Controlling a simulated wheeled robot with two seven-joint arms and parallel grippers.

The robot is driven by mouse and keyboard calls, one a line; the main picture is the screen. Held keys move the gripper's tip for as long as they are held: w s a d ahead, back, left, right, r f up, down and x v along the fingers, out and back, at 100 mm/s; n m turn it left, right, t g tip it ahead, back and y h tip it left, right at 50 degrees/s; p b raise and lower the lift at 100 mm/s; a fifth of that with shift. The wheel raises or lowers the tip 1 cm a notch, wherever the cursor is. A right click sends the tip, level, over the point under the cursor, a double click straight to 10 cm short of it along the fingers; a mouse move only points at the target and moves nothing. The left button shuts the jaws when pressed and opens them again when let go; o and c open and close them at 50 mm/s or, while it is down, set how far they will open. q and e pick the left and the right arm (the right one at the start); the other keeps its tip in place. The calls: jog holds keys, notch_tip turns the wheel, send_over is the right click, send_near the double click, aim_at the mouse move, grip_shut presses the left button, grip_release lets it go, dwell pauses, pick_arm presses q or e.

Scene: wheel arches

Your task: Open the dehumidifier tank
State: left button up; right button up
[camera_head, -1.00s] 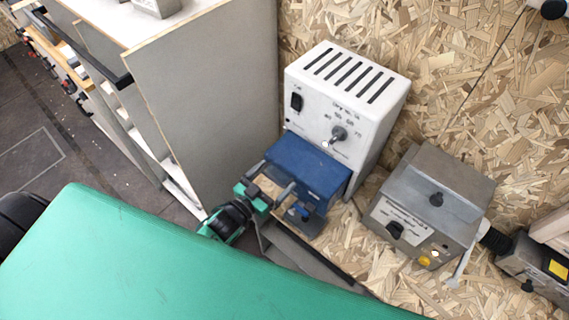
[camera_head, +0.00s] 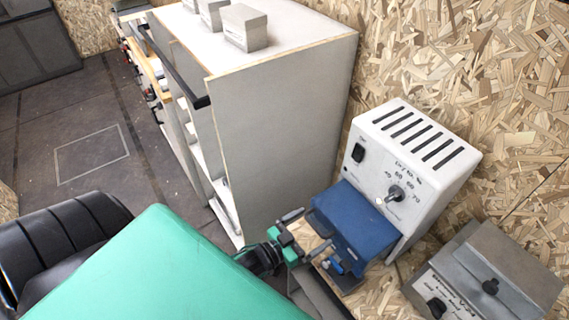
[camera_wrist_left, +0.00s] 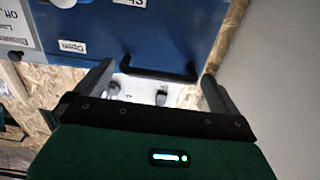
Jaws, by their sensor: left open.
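The dehumidifier (camera_head: 418,165) is a white box with vent slots and a dial. Its blue tank (camera_head: 355,228) juts out at the lower front. The left wrist view shows the tank's blue face (camera_wrist_left: 105,35), with labels "Shut" and "Open" and a dark handle bar (camera_wrist_left: 158,76). My left gripper (camera_head: 307,231) is open in front of the tank, at its left side. In the wrist view its fingers (camera_wrist_left: 156,92) are spread on either side of the handle bar, with no visible grip on it. Contact cannot be told. My right gripper is out of view.
A grey box (camera_head: 485,278) with a knob stands right of the dehumidifier. A tall pale cabinet (camera_head: 280,135) rises on the left, with small grey blocks (camera_head: 243,28) on top. Chipboard wall (camera_head: 500,70) backs the area. Open floor (camera_head: 75,120) lies far left.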

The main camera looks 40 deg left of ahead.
pick_arm(q)
jog(key=b+v, duration=0.3)
jog(key=v, duration=0.9)
jog(key=shift+b, duration=0.35)
jog(key=s+a+f+n+g+y, duration=0.1)
jog(key=s+f+g+y, duration=0.1)
jog(key=f, duration=0.9)
jog(key=s+a+f+g+y, duration=0.1)
jog(key=s+a+f+g, duration=0.15)
jog(key=f, duration=0.85)
jog(key=s+a+f+n+g+y, duration=0.1)
jog(key=s+f+g+y, duration=0.15)
jog(key=f, duration=0.75)
jog(key=s+d+f+g, duration=0.3)
jog(key=s+f+g, duration=0.6)
jog(key=s+f, duration=1)
jog(key=shift+d+y, duration=0.15)
jog(key=shift+y, duration=0.2)
jog(key=shift+s, duration=0.1)
